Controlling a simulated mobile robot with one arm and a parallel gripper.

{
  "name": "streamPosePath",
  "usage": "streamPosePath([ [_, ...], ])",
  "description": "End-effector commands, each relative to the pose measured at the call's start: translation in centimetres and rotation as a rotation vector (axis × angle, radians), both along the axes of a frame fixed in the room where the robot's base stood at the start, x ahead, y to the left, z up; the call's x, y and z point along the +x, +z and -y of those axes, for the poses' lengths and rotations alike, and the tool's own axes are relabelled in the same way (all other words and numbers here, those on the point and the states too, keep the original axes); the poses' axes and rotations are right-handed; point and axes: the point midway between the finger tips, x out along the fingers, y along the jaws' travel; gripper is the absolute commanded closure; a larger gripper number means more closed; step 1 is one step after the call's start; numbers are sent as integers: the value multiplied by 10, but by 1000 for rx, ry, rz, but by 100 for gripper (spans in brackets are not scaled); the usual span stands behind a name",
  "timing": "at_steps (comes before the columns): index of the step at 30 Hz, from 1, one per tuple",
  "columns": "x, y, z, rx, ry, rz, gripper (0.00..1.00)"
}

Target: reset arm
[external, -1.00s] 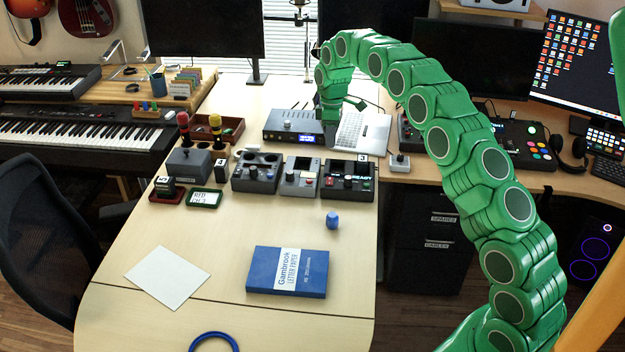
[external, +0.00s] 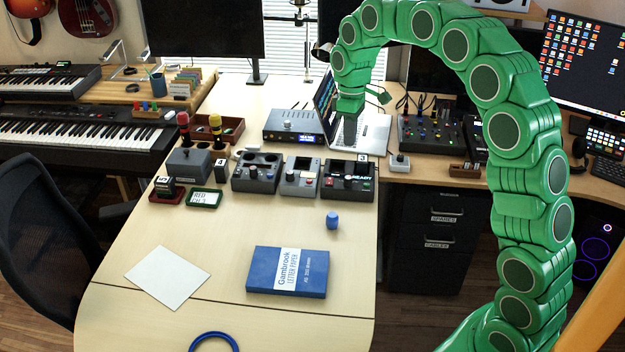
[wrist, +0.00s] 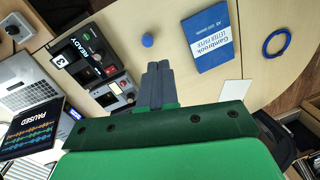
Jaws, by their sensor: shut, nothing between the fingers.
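My green arm arches over the right side of the desk in the external view. My gripper (external: 351,132) points down in front of the open laptop (external: 374,134), above the desk. In the wrist view, the grey fingers of my gripper (wrist: 159,68) are together and empty. Below them in that view are the desk, the blue letter paper box (wrist: 207,38) and a small blue cylinder (wrist: 147,40). None of these is touched by the fingers as far as I can see.
Several grey control boxes (external: 300,177) stand in a row on the desk. A white sheet (external: 168,277) and a blue ring (external: 214,336) lie nearer the front. A small knob box (external: 399,163) sits beside the laptop. The desk's middle is largely clear.

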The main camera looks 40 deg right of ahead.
Motion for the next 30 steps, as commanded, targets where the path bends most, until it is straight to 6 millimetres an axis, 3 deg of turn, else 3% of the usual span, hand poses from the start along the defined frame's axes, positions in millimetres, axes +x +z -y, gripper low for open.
streamPosePath([
  [15, -115, 36, -25, -35, -136, -28, 100],
  [30, -231, 45, -38, -80, -280, -46, 100],
])
